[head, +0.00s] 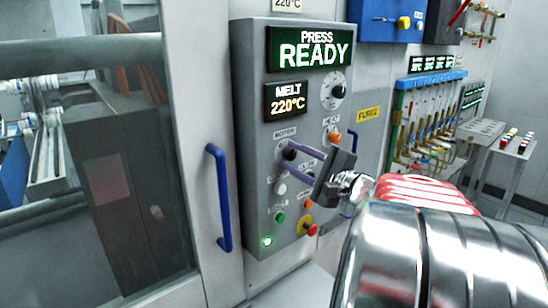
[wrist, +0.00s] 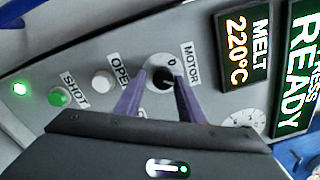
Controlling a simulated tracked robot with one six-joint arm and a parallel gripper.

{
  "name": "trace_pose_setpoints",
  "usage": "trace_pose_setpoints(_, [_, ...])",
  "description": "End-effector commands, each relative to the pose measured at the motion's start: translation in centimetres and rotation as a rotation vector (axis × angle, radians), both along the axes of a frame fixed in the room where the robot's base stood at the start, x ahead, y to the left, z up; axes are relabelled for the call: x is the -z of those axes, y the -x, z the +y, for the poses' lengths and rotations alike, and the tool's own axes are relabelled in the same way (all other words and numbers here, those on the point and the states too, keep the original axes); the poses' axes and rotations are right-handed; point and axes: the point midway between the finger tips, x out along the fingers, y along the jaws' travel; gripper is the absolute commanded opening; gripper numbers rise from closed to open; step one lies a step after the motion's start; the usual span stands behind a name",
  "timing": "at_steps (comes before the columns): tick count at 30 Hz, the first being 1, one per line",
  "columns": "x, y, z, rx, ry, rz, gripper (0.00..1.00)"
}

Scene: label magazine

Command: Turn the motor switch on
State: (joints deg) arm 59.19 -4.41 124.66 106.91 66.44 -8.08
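The motor switch (wrist: 163,78) is a black knob on a pale round plate with a "0" mark, beside the MOTOR label. In the head view the switch (head: 289,154) is on the grey control panel (head: 253,130), below the MELT display, partly hidden by my fingers. My gripper (wrist: 162,84) has its two purple fingers on either side of the knob, with a small gap showing on each side. In the head view my gripper (head: 295,154) reaches the panel from the right. Contact with the knob cannot be made out.
The panel also carries a white button (wrist: 103,80), a green SHOT button (wrist: 59,98), a lit green lamp (head: 267,241), a dial (head: 333,90) and a red stop button on yellow (head: 311,229). A blue door handle (head: 219,197) stands out left of the panel.

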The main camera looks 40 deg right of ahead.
Motion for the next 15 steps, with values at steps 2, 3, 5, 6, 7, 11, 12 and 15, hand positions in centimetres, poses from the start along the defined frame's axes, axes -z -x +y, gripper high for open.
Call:
trace_pose_setpoints(2, [-0.13,-0.01,0.05,-0.001,0.002,-0.002,0.42])
trace_pose_setpoints(3, [-0.17,-0.02,0.06,-0.002,0.002,-0.003,0.44])
trace_pose_setpoints(5, [-0.23,-0.03,0.08,-0.002,0.003,-0.005,0.45])
trace_pose_setpoints(6, [-0.26,-0.04,0.09,-0.002,0.003,-0.005,0.45])
trace_pose_setpoints(7, [-0.28,-0.04,0.1,-0.003,0.004,-0.005,0.45])
trace_pose_setpoints(11, [-0.34,-0.01,0.11,-0.004,0.004,-0.006,0.45])
trace_pose_setpoints(12, [-0.35,0.06,0.1,-0.003,0.005,-0.006,0.45])
trace_pose_setpoints(15, [-0.36,0.46,0.06,-0.002,0.005,-0.007,0.45])
